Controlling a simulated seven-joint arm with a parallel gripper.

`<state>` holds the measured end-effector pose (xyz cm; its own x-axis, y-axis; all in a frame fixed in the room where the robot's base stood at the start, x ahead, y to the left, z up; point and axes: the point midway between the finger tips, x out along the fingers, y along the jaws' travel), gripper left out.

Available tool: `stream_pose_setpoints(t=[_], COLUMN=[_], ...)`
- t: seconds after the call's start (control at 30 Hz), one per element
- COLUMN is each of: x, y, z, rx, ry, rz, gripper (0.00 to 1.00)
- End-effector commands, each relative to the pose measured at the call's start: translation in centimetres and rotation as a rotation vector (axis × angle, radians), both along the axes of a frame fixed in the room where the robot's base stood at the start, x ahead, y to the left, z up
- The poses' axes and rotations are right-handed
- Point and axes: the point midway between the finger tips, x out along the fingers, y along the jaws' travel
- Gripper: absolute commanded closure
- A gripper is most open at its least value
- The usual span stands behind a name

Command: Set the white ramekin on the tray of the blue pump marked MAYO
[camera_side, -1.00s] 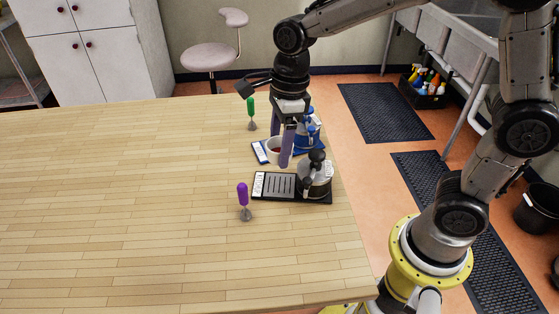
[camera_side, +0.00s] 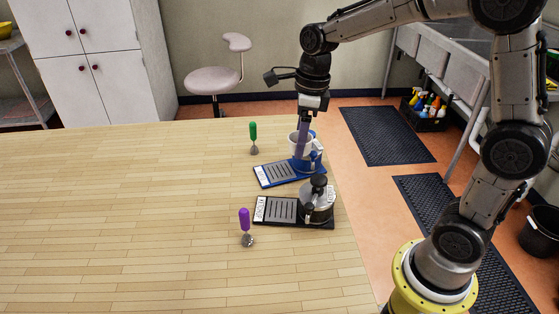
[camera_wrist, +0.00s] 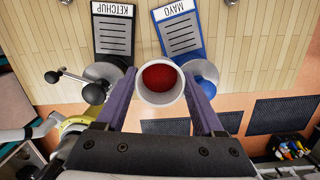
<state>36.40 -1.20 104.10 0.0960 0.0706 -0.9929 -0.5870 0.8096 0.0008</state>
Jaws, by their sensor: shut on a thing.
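The white ramekin (camera_side: 293,141) has red contents in the wrist view (camera_wrist: 160,102). My gripper (camera_side: 300,152) is shut on it, with one purple finger on each side. The ramekin is in the air near the blue pump (camera_side: 314,157), which it partly hides in the side view. The blue tray (camera_side: 270,181) lies left of that pump. The wrist view shows the tray (camera_wrist: 182,52) with its MAYO label, and no ramekin on the visible part. My finger hides part of the blue pump (camera_wrist: 207,76) there.
The KETCHUP pump (camera_side: 318,199), with a black tray (camera_side: 262,212), stands in front of the blue one. The left of the wooden table (camera_side: 100,220) is clear. Its right edge is close to both pumps.

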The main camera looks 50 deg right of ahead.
Motion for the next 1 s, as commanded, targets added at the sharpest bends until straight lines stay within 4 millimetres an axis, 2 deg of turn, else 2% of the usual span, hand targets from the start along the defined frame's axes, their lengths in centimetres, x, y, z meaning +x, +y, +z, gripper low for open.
stream_pose_setpoints(t=[0.03,0.1,0.33,0.53,0.8,1.0], x=[1.2,2.3,4.9,5.9,6.1,6.2], y=[0.0,-0.1,-0.1,-0.1,-0.2,-0.2], z=[-0.6,-1.9,-5.0,-6.2,-9.3,-9.5], rx=[0.000,0.001,0.000,0.000,0.001,0.000], ry=[0.001,0.004,0.000,-0.001,-0.001,-0.002], rz=[0.000,0.000,0.001,0.001,0.000,0.001], gripper=[0.87,0.87,0.87,0.87,0.87,0.87])
